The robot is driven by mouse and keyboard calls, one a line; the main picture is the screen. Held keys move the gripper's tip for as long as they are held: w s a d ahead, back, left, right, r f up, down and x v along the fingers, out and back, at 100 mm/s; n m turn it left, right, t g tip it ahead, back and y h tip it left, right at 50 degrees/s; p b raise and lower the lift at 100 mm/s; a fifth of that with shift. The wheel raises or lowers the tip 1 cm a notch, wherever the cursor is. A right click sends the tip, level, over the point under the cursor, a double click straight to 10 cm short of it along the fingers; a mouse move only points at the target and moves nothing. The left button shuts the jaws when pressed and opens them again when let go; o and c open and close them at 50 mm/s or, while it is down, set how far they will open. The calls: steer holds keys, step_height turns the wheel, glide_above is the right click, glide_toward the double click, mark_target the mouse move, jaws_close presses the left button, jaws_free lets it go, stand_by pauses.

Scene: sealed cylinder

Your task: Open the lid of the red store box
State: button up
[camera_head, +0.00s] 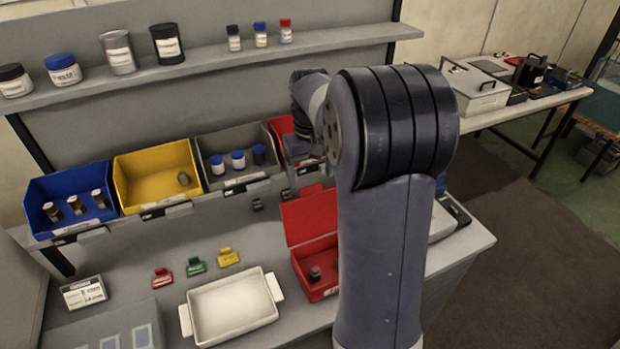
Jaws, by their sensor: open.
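The red store box (316,293) sits on the bench right of centre, partly hidden on its right by my arm. Its red lid (309,216) stands raised at the back, and the inside is in view. A small dark item (315,273) is in the box. My gripper (299,148) is at the end of my arm, above and behind the box, in front of the red rack bin. It is apart from the lid. It is small and partly hidden, so its fingers are hard to make out; it is open, and I see nothing held in it.
A white tray (231,341) stands left of the box. Red (162,278), green (196,267) and yellow (229,257) tags lie behind it. Blue (40,196), yellow (126,204), grey (206,181) and red (278,126) bins line the rack. Jars stand on the shelf (210,58) above.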

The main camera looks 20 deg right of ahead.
mark_target(311, 187)
steer(key=shift+f, duration=1.5)
steer(key=shift+c, duration=0.2)
steer(key=c, duration=1.4)
steer(key=shift+o, duration=0.2)
steer(key=shift+s, duration=0.15)
